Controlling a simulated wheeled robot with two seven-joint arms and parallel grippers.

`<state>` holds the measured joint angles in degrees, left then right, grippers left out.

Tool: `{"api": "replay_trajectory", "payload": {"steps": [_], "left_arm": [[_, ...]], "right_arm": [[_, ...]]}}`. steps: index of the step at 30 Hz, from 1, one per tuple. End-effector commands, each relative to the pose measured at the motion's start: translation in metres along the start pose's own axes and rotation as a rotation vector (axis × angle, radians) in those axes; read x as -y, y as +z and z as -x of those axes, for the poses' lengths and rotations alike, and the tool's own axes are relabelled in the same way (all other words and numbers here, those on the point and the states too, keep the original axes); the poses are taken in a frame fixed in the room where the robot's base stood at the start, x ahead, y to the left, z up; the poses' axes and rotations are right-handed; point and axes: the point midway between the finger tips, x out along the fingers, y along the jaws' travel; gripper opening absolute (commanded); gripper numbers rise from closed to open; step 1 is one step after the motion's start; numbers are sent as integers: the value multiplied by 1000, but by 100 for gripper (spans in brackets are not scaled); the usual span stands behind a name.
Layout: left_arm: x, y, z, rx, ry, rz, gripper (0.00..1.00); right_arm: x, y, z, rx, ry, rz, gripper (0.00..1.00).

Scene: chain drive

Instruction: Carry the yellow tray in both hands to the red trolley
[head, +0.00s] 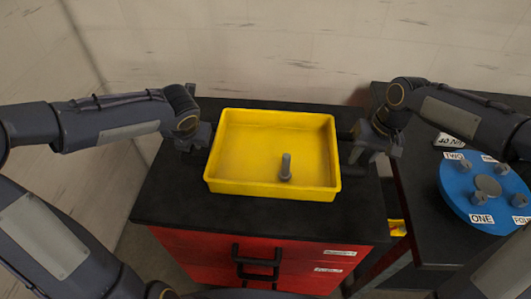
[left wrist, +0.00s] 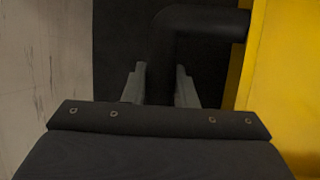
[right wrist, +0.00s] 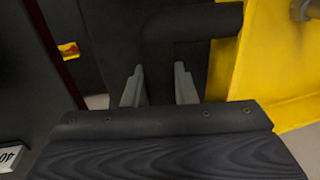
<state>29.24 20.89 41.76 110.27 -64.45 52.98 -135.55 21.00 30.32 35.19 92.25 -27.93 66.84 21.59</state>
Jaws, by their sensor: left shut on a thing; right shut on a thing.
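The yellow tray (head: 265,190) is over the black top of the red trolley (head: 205,245) in the head view. A grey bolt-like peg (head: 286,168) stands upright inside it. My left gripper (head: 208,142) is shut on the tray's black left handle (left wrist: 162,60). My right gripper (head: 352,150) is shut on the black right handle (right wrist: 160,50). The tray's yellow side also shows in the left wrist view (left wrist: 285,80) and the right wrist view (right wrist: 265,75). I cannot tell whether the tray's underside touches the top.
To the right is a dark table (head: 425,225) with a blue disc (head: 460,200) bearing several grey pegs and labels. A "40 Nm" label (head: 450,140) lies behind the disc. A wall is behind the trolley. Bare black top shows in front of the tray.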

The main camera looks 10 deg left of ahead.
Motion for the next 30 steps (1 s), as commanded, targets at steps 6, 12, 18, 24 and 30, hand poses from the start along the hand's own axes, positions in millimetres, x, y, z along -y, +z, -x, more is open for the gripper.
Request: {"api": "replay_trajectory", "payload": {"steps": [6,12,18,24,30], "left_arm": [[0,-1,-4,2,3,1,0],[2,-5,-14,2,3,1,0],[5,-10,-26,2,3,1,0],[7,-15,-38,2,3,1,0],[8,-18,-44,-1,2,1,32]], "right_arm": [[-2,0,-4,-2,1,-1,0],[-4,0,-15,-2,1,-1,0],[-6,0,-28,-3,1,-1,0],[-9,0,-41,-3,1,-1,0],[-11,0,-47,0,2,-2,31]]}}
